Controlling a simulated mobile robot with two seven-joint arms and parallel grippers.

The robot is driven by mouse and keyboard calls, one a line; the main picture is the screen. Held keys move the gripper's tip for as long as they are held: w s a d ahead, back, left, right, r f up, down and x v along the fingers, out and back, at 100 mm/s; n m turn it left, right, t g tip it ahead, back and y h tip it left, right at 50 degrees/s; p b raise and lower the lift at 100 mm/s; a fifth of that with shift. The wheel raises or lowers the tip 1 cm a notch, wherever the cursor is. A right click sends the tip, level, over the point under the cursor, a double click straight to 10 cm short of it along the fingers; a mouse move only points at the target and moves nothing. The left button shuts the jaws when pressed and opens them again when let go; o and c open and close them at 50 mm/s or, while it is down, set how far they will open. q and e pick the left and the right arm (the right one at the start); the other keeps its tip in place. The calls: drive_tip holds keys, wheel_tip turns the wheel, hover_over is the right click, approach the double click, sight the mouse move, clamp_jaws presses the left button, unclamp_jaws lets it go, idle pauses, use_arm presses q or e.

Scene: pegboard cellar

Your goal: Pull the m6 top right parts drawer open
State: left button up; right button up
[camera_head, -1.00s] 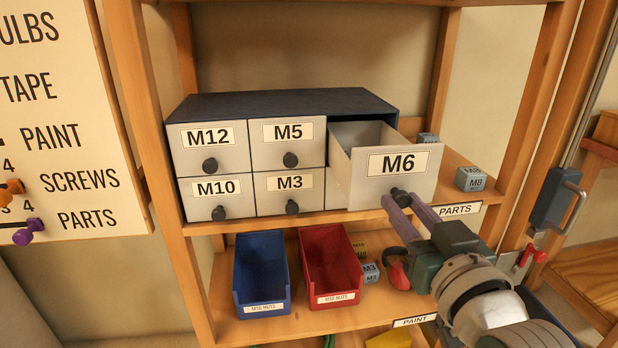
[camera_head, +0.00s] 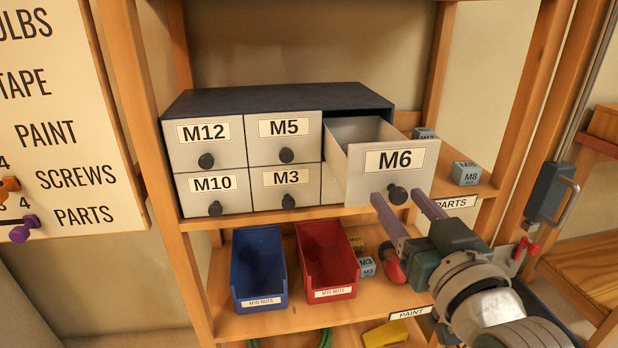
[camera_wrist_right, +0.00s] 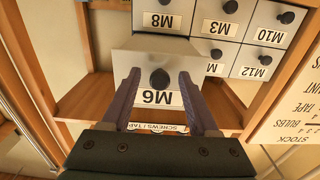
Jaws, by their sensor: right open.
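The M6 drawer (camera_head: 375,185), at the top right of the parts cabinet (camera_head: 270,101), stands pulled out well in front of the other drawer faces. Its dark round knob (camera_head: 397,194) is on the lower front. My right gripper (camera_head: 402,197) is open, its two purple fingers apart on either side of the knob in the head view. In the right wrist view the M6 drawer (camera_wrist_right: 155,72) appears upside down, with the knob (camera_wrist_right: 159,78) between the spread fingers and not touched by them. My left gripper is not in view.
Closed drawers M12 (camera_head: 205,145), M5 (camera_head: 284,138), M10 (camera_head: 212,193) and M3 (camera_head: 286,187) sit to the left. A blue bin (camera_head: 258,268) and a red bin (camera_head: 327,261) stand on the shelf below. Small labelled boxes (camera_head: 466,173) lie to the right.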

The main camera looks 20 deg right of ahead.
drive_tip(key=v, duration=1)
drive_tip(key=shift+d, duration=0.1)
drive_tip(key=s+a+r+n+g+y+p, duration=0.2)
drive_tip(key=s+a+r+g+p, duration=0.1)
drive_tip(key=s+g+p, duration=0.3)
drive_tip(key=s+a+r+n+g+y+p, duration=0.3)
drive_tip(key=s+a+g+p, duration=0.1)
drive_tip(key=s+g, duration=0.4)
wheel_tip(320, 180, up, 36)
drive_tip(key=p, duration=3.5)
drive_tip(key=shift+w+f+p, duration=0.2)
drive_tip(key=shift+w+p, duration=0.15)
drive_tip(key=shift+p, duration=0.05)
